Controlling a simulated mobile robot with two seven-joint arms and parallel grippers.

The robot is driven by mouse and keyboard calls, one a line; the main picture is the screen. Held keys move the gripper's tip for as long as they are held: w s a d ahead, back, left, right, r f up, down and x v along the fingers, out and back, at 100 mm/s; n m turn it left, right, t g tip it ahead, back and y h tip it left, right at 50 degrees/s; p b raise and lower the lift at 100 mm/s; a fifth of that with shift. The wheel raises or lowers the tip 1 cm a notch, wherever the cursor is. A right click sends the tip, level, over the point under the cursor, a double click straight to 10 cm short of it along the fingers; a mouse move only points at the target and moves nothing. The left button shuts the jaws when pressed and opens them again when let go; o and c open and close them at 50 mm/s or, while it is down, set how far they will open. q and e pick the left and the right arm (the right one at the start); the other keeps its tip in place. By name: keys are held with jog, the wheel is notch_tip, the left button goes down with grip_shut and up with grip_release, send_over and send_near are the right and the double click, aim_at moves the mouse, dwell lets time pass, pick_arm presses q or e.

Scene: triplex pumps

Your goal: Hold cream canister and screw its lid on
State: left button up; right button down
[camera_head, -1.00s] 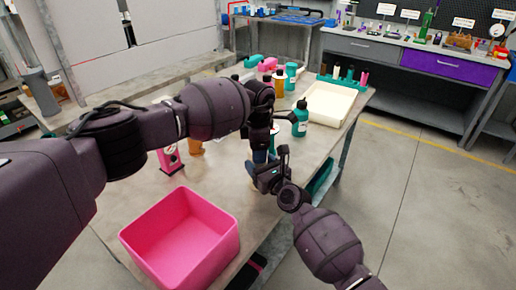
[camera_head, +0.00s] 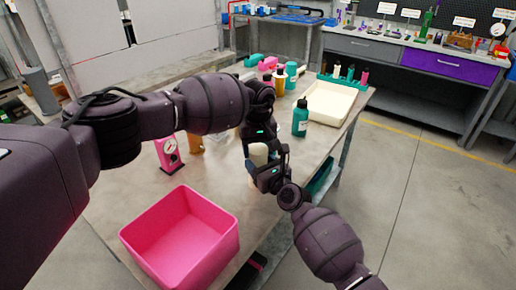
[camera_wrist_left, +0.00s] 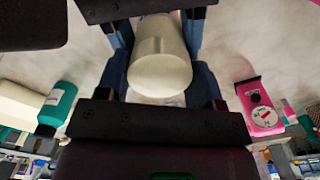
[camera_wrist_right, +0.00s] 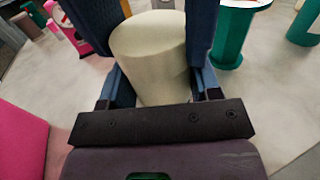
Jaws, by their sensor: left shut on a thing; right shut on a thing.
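The cream canister (camera_head: 258,152) stands upright on the table near its front right side, between my two grippers. In the right wrist view its cream body (camera_wrist_right: 150,65) sits between the fingers of my right gripper (camera_head: 268,172), which is shut on it from the front. My left gripper (camera_head: 256,134) is at the canister's top, pointing down. In the left wrist view the round cream lid (camera_wrist_left: 160,75) sits between its fingers, and it is shut on that lid. Lid and canister look in line; I cannot tell whether the thread is engaged.
A pink bin (camera_head: 180,238) stands at the table's front left. A pink gauge box (camera_head: 168,153) is left of the grippers. A teal bottle (camera_head: 300,118) stands behind right, with a cream tray (camera_head: 328,103) beyond it. Several bottles stand further back.

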pick_arm(q)
jog(key=m, duration=0.4)
jog(key=shift+m, duration=0.3)
jog(key=m, duration=0.4)
jog(key=o, duration=0.9)
jog(key=shift+r, duration=2.25)
